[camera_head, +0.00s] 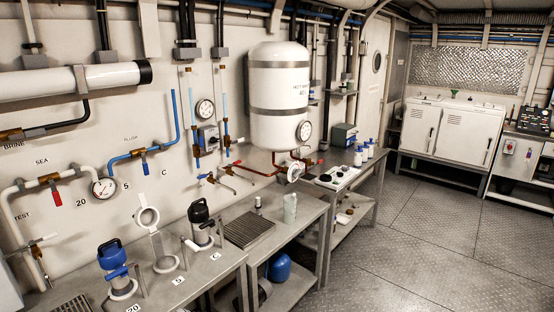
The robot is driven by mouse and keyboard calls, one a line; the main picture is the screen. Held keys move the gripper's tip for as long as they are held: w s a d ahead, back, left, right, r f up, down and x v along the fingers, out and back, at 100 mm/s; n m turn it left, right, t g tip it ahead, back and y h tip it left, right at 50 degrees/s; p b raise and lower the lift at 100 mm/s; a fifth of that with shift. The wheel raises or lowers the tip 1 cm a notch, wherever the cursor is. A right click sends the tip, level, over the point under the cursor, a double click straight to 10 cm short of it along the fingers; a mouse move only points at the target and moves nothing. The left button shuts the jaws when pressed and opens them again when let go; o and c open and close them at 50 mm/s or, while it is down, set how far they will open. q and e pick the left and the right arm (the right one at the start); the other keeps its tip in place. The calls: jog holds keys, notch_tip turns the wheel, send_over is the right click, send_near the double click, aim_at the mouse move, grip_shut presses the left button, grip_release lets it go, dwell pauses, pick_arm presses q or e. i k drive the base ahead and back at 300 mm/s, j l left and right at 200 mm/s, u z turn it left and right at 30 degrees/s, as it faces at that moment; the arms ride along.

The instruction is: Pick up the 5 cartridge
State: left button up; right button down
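No cartridge with a readable 5 on it can be made out. Three small white cylinders with blue parts (358,157) stand at the far end of the side bench; their markings are too small to read. On the near bench, a label 5 (179,281) lies beside the middle stand (165,263), which has a raised pale ring (148,218) and no visible housing in it. A blue-topped housing (112,256) stands by label 20, and a black-topped housing (201,222) by label C. Neither of my grippers is in view.
The near bench (228,262) also holds a dark grate (248,229) and a pale green bottle (290,207). A white tank (280,95) with pipes and red-handled valves hangs above. A blue container (279,267) is below. Metal floor (400,245) is clear at right.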

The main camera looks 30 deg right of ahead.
aim_at(365, 147)
jog(key=i+l+u, duration=0.1)
jog(key=i+l, duration=0.15)
jog(key=l, duration=0.9)
jog(key=i+l+u, duration=0.1)
jog(key=i+l, duration=0.15)
jog(key=l, duration=0.85)
jog(key=i+l+u, duration=0.1)
jog(key=l, duration=1.1)
jog(key=i+l+u, duration=0.1)
jog(key=l, duration=1.05)
jog(key=i+l+u, duration=0.1)
jog(key=l, duration=1.1)
jog(key=i+l, duration=0.2)
jog(key=l, duration=1)
jog(key=l+u, duration=0.1)
jog(key=l, duration=0.75)
jog(key=k+l, duration=0.1)
jog(key=l, duration=0.8)
jog(key=l+u, duration=0.15)
jog(key=l, duration=0.7)
